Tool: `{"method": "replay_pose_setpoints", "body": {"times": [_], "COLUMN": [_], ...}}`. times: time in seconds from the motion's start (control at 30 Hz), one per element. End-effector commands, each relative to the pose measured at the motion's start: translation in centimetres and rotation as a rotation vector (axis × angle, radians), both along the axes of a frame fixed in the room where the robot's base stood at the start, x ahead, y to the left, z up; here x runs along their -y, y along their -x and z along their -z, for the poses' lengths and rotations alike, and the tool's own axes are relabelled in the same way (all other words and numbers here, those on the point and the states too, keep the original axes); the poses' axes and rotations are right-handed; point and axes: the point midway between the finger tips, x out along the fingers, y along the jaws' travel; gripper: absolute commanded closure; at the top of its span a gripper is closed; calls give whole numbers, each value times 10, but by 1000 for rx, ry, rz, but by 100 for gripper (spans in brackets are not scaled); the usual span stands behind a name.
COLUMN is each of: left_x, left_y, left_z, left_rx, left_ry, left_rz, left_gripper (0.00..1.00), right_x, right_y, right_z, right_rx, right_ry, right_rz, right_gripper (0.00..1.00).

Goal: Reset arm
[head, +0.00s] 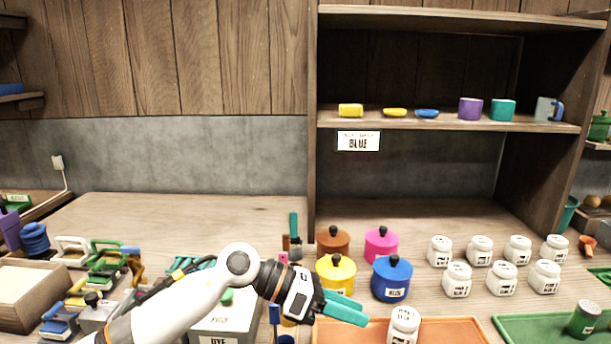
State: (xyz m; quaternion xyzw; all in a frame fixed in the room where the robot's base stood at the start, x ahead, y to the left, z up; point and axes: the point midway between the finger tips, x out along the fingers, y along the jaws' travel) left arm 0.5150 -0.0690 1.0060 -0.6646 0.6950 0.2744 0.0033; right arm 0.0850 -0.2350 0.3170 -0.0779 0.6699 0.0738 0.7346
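My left arm reaches in from the bottom left. The blue pot (391,281) and yellow pot (335,269) stand just behind the gripper. A white labelled jar (404,326) stands at the orange tray, right of the fingertips. My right gripper is not in view.
Several white jars (481,250) stand right of the pots. A green tray (540,328) holds a green shaker (584,318). Stamps and a wooden box (28,312) crowd the left; the back-left tabletop is clear.

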Motion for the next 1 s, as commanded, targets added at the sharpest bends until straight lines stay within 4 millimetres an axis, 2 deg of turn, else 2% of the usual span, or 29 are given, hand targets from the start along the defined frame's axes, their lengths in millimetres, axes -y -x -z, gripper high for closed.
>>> {"method": "replay_pose_setpoints", "body": {"times": [0.03, 0.07, 0.17, 0.27, 0.37, 0.47, 0.57, 0.6, 0.67, 0.7, 0.83, 0.87, 1.0], "left_x": [15, 20, 20, -2, -42, -91, -141, -160, -185, -200, -235, -240, -257], "left_y": [12, 15, 16, 4, -14, -27, -25, -19, -5, 9, 65, 78, 133], "left_z": [-9, -18, -46, -61, -54, -23, 29, 53, 89, 113, 180, 191, 228], "left_rx": [-93, -150, -362, -604, -861, -1127, -1397, -1501, -1644, -1735, -1985, 1962, 1801], "left_ry": [159, 254, 552, 821, 1057, 1255, 1413, 1463, 1520, 1550, 1590, -1536, -1288], "left_rz": [-43, -80, -223, -399, -604, -837, -1097, -1207, -1368, -1476, -1819, 1823, 1778], "left_gripper": [65, 65, 65, 65, 65, 65, 65, 65, 65, 65, 65, 65, 65], "right_x": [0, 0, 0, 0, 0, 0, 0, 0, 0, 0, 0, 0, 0], "right_y": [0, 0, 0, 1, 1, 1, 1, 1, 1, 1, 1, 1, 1], "right_z": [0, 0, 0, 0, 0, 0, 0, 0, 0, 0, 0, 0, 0], "right_rx": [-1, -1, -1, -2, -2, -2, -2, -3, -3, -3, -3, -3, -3], "right_ry": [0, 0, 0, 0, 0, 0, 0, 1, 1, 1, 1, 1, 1], "right_rz": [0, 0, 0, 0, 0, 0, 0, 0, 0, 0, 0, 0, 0], "right_gripper": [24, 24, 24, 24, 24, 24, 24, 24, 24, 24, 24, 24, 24]}}
